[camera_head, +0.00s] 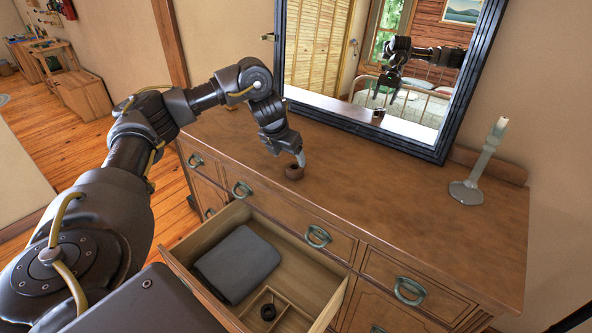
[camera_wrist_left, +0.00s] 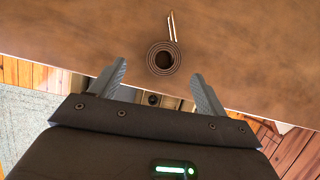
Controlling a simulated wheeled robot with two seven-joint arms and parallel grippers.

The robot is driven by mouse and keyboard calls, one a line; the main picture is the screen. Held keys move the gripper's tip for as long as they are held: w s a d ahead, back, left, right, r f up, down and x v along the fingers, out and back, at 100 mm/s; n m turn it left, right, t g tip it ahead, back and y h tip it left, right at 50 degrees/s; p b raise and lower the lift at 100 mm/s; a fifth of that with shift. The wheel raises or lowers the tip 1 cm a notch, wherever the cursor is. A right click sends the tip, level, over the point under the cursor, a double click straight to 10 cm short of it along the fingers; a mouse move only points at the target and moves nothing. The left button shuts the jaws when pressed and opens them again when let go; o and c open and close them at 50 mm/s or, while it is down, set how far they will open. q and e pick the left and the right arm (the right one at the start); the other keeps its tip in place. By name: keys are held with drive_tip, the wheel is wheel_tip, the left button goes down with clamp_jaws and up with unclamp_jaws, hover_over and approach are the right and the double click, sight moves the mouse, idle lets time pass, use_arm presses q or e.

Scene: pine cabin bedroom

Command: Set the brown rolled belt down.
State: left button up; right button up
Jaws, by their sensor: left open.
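The brown rolled belt (camera_head: 294,173) rests on the wooden dresser top (camera_head: 390,205), near its front edge above the open drawer. In the left wrist view the belt (camera_wrist_left: 151,58) shows as a round coil, with a thin pale strip sticking out from it. My left gripper (camera_head: 299,158) is right at the belt in the head view. In the left wrist view its fingers (camera_wrist_left: 160,69) are spread wide, with the coil just ahead between their tips and a gap to either side. My right gripper is not in view.
The drawer (camera_head: 185,281) below stands open, with a folded grey cloth (camera_head: 238,264) and a small dark coil (camera_head: 268,312) in a divided compartment. A candlestick (camera_head: 474,178) stands at the right, and a black-framed mirror (camera_head: 352,125) at the back. The dresser top between is clear.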

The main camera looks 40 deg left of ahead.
sight(294, 167)
use_arm(q)
drive_tip(key=x, duration=0.5)
drive_tip(key=shift+d, duration=0.3)
drive_tip(key=c, duration=1.3)
drive_tip(key=shift+o, duration=0.2)
drive_tip(key=shift+r, duration=0.1)
drive_tip(key=shift+r, duration=0.25)
wheel_tip(294, 167, up, 3)
drive_tip(key=shift+f+b, duration=0.15)
drive_tip(key=shift+b, duration=0.2)
drive_tip(key=s+d+r+p, duration=0.4)
drive_tip(key=s+d+r, duration=0.4)
drive_tip(key=s, duration=0.3)
drive_tip(key=shift+d+r, duration=0.3)
drive_tip(key=shift+r, duration=0.5)
